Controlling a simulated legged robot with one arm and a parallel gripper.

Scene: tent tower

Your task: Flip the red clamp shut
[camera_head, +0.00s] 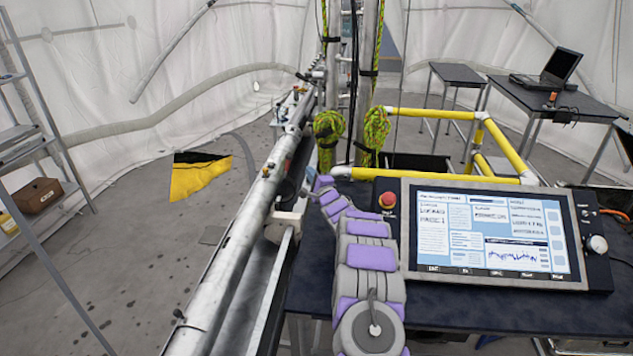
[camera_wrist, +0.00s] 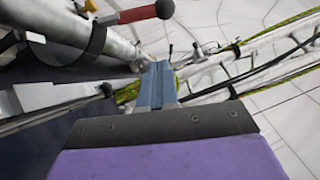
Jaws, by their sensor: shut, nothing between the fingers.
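In the wrist view a red clamp handle (camera_wrist: 138,14) with a rounded dark end sticks out sideways from the large grey pipe (camera_wrist: 85,18), at the top of the picture. My gripper (camera_wrist: 157,70) is shut and empty, its blue-grey fingers together. In that picture the fingertips lie below and a little right of the handle, with a visible gap. In the head view my gripper (camera_head: 320,183) is at the far end of my purple-and-grey arm, beside the long pipe (camera_head: 240,225). I cannot make out the red clamp clearly there.
A console (camera_head: 490,235) with a lit screen and a red button (camera_head: 387,200) stands right of my arm. Green-yellow ropes (camera_head: 376,130) hang on upright poles beyond my gripper. A yellow frame (camera_head: 505,150) stands behind the console. A yellow-black flag (camera_head: 198,178) is at left.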

